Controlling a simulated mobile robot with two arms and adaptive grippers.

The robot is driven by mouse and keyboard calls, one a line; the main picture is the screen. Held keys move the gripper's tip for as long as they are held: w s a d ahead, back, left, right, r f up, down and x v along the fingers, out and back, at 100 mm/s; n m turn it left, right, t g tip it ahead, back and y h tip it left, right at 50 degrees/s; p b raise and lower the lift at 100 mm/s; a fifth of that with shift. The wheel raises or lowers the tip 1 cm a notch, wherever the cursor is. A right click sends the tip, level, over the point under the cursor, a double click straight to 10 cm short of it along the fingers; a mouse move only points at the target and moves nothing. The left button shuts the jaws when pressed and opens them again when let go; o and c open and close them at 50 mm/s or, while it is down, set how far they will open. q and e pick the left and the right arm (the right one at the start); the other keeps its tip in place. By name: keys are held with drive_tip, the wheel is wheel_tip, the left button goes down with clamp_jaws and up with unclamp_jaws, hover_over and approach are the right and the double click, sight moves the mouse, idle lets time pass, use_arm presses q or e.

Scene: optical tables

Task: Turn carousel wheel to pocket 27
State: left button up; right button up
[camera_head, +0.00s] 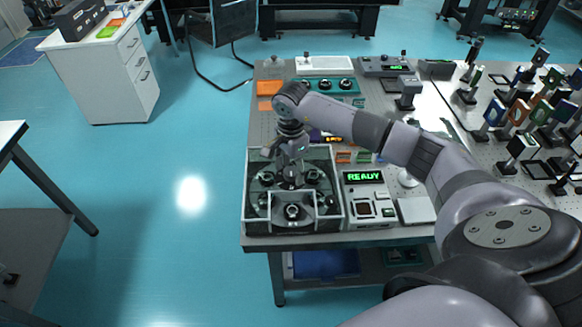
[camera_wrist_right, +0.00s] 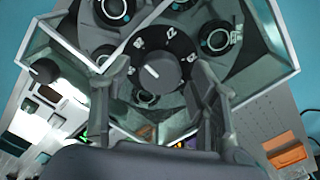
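The carousel (camera_head: 249,208) is a clear-walled box at the table's front left, with a dark wheel carrying several round pockets. Its central hub is mostly hidden by my right gripper (camera_head: 290,172) in the head view. In the right wrist view, a black dial (camera_wrist_right: 183,46) with white numerals surrounds a grey knob (camera_wrist_right: 158,74) with a white pointer line. My right gripper (camera_wrist_right: 161,78) is open there, one finger on each side of the knob; contact cannot be told. The numerals are too small to read surely. My left gripper is not in view.
A display (camera_head: 364,177) reads READY in green, right of the carousel, above a small keypad panel (camera_head: 363,208). An orange block (camera_head: 268,87) and a teal panel (camera_head: 318,86) stand behind. Optical mounts crowd the table's right. The carousel's clear walls stand close around my gripper.

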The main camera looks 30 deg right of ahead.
clamp_jaws()
idle(0.5)
